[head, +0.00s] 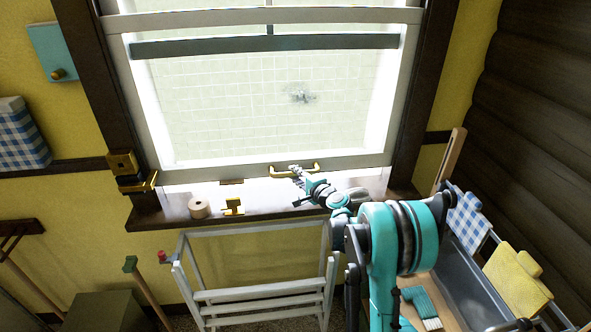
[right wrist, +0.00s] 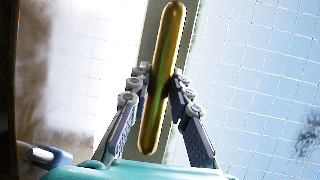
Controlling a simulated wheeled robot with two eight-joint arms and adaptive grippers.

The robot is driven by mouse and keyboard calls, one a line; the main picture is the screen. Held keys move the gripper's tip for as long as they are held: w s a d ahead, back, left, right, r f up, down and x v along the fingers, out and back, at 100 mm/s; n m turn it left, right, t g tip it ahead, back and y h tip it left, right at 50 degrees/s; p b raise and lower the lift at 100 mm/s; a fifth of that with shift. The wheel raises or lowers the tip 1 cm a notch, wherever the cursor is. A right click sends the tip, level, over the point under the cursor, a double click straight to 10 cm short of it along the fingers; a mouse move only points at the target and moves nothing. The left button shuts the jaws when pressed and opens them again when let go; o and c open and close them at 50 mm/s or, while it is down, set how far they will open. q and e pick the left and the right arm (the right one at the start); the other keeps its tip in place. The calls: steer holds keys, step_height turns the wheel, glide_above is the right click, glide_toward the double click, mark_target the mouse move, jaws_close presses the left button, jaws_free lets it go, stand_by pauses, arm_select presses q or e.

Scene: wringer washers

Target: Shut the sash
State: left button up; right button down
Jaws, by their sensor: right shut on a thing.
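The window sash (head: 215,176) is a pale frame around bright glass. Its bottom rail stands above the dark wooden sill (head: 160,219), with a bright strip between them; I cannot tell how deep that gap is. A brass bar handle (head: 316,173) is fixed on the rail, and my right gripper (head: 297,171) reaches up to it from the lower right. In the right wrist view the fingers (right wrist: 157,88) are shut on both sides of the brass handle (right wrist: 173,30), near its middle. My left gripper is not in view.
A wooden spool (head: 199,208) and a small brass piece (head: 233,206) stand on the sill. A brass fitting (head: 122,164) sits at the frame's left. A white folding rack (head: 262,297) stands below. Cloths, one yellow (head: 517,281), hang at the right.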

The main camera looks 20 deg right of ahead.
step_height(320, 180, down, 9)
steer(key=b, duration=0.5)
steer(key=shift+a+f, duration=0.1)
steer(key=shift+s, duration=0.15)
steer(key=shift+a, duration=0.1)
steer(key=c, duration=1.4)
jaws_free()
steer(key=shift+f, duration=0.1)
steer(key=shift+c, duration=0.2)
steer(key=shift+o, duration=0.4)
steer(key=shift+d, duration=0.2)
